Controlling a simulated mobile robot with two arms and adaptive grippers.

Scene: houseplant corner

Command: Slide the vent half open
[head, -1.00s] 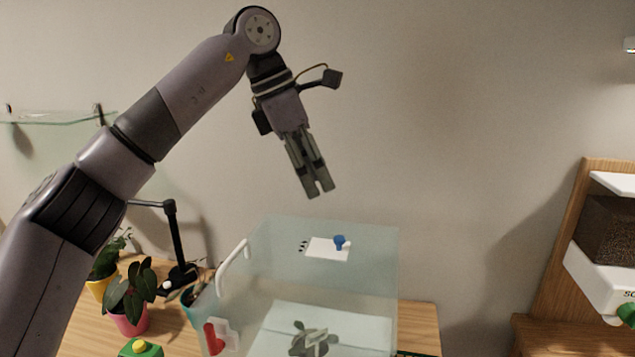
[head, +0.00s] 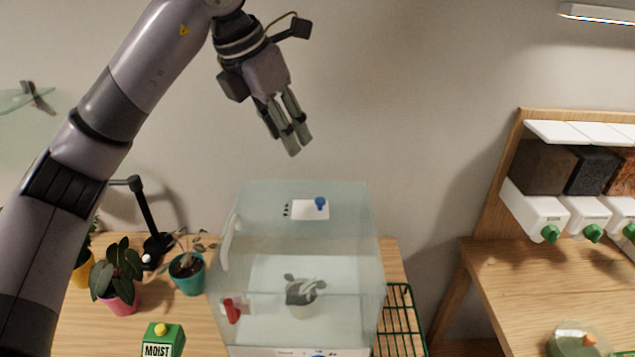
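The vent is a white sliding plate (head: 308,210) with a blue knob (head: 320,203) on the top of a clear glass case (head: 260,200). Several small dark holes show at the plate's left edge. My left gripper (head: 296,146) hangs above and behind the case top, pointing down, clear of the vent. Its fingers are close together with nothing visible between them; a narrow gap may remain. A potted plant (head: 303,290) stands inside the case. My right gripper is not in view.
A white handle (head: 230,240) and a red latch (head: 232,310) are on the case's left side. Potted plants (head: 118,272) and a black lamp (head: 148,215) stand to the left. A green rack (head: 402,320) lies right of the case. Dispensers (head: 535,215) stand far right.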

